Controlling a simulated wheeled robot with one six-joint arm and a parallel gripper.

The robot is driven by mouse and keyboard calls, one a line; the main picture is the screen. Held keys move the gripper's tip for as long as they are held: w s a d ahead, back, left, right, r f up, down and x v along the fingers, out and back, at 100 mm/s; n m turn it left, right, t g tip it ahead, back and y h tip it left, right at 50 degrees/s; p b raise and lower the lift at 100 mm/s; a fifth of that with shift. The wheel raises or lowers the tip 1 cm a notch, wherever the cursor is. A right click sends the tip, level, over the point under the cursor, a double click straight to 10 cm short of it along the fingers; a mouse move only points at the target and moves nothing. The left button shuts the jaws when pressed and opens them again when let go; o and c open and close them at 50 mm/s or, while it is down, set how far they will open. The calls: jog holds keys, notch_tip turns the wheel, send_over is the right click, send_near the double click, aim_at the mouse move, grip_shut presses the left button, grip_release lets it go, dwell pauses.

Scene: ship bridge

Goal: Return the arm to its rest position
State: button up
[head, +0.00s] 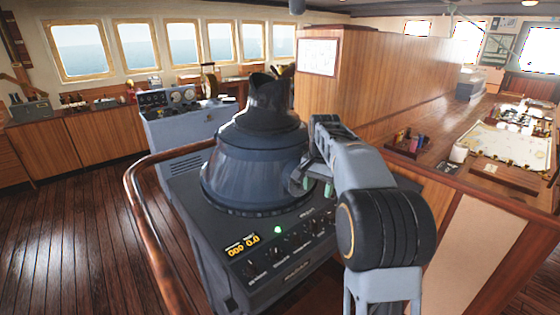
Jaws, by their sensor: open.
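My gripper (312,186) is in the head view, at the right side of the dark radar console (285,268). Its green-tipped fingers point down, apart from each other and with nothing seen between them. My grey arm reaches up from the lower right and bends forward over the console's right edge. The fingers are close beside the black cone-shaped viewing hood (255,165). I cannot tell whether they touch the hood or the panel below.
A wooden handrail (140,215) curves around the console's left. A grey control stand (185,125) is behind it. A wooden partition (385,80) and a chart table (475,165) with small items lie right. The plank floor at left is clear.

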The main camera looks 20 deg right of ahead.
jog(key=s+a+f+n+t, duration=0.2)
jog(key=s+a+f+n, duration=0.1)
jog(key=s, duration=0.8)
jog(key=s+a+f+n+t, duration=0.2)
jog(key=s+a+n, duration=0.4)
jog(key=s, duration=0.5)
jog(key=shift+a+f+n, duration=0.3)
jog(key=shift+a+f, duration=0.4)
jog(key=shift+a, duration=0.05)
jog(key=shift+s, duration=0.1)
